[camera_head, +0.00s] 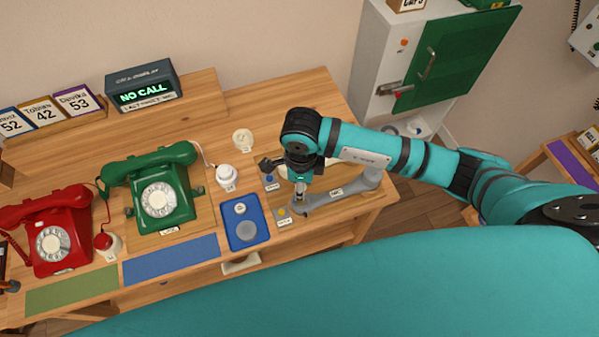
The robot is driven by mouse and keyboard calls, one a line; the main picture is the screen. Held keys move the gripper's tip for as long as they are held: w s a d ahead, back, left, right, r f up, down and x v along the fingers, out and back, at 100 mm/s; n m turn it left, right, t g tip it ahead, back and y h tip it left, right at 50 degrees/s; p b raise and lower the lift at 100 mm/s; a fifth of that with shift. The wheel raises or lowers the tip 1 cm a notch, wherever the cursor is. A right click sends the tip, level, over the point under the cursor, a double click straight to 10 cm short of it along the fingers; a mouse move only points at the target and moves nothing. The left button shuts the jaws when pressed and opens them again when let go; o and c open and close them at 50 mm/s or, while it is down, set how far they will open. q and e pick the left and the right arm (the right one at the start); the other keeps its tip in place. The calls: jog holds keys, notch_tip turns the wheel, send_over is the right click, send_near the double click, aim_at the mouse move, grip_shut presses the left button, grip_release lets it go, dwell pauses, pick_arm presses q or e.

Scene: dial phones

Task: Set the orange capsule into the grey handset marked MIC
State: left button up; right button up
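The grey handset (352,186) lies on the right part of the wooden table, with a small label on it that I read as MIC. My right gripper (299,193) comes in from the right and points down at the left end of this handset. Its fingers are small and dark here, and I cannot tell whether they are open or shut or hold anything. I cannot make out a clearly orange capsule; it may be hidden by the gripper. My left gripper is not in view.
A blue tray (232,239) with two round pieces lies left of the gripper. A small blue piece (269,178) is close to the gripper. A green phone (160,187) and a red phone (50,235) stand further left. A grey cabinet (368,60) stands behind the table.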

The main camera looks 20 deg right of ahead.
jog(key=shift+f, duration=0.35)
jog(key=shift+w+d+f+b, duration=0.1)
jog(key=shift+d+f+b, duration=0.05)
jog(key=shift+f+b, duration=0.55)
notch_tip(320, 180, down, 2)
jog(key=shift+f+b, duration=0.15)
jog(key=shift+b, duration=0.6)
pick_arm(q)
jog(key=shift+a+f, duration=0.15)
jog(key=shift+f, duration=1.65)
pick_arm(e)
jog(key=shift+f, duration=0.55)
pick_arm(q)
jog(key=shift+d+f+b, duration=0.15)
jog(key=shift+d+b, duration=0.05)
jog(key=shift+b, duration=0.2)
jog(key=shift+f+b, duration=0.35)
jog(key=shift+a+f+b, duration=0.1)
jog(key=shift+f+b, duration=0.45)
pick_arm(e)
jog(key=shift+f, duration=0.5)
jog(key=o, duration=1.1)
